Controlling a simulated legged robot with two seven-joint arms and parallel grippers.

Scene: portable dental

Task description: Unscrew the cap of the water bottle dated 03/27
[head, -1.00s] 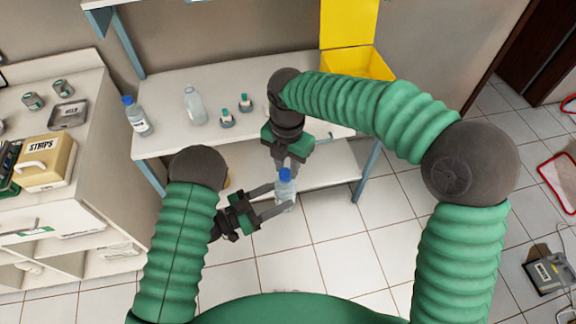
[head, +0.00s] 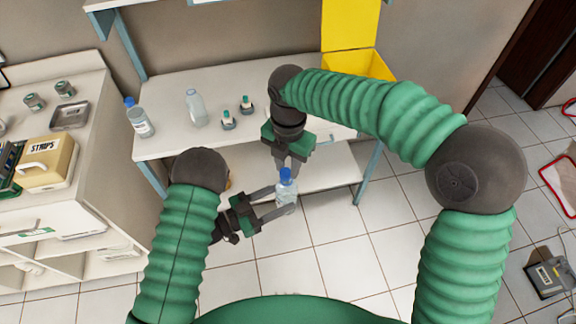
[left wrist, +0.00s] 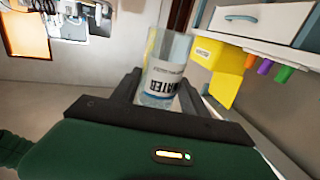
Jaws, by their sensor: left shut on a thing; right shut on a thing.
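A clear water bottle (head: 285,196) with a blue cap (head: 286,173) stands between the fingers of my left gripper (head: 277,202), which is shut on its body in front of the table. My right gripper (head: 290,165) comes down from above and is shut on the blue cap. The bottle also shows in the left wrist view (left wrist: 163,75), between my left fingers, with a white label in dark print. The date on it is too small to read. I cannot tell whether the cap has turned.
A yellow bin (head: 371,66) is at the back. A counter with a STRIPS box (head: 45,160) is at the left.

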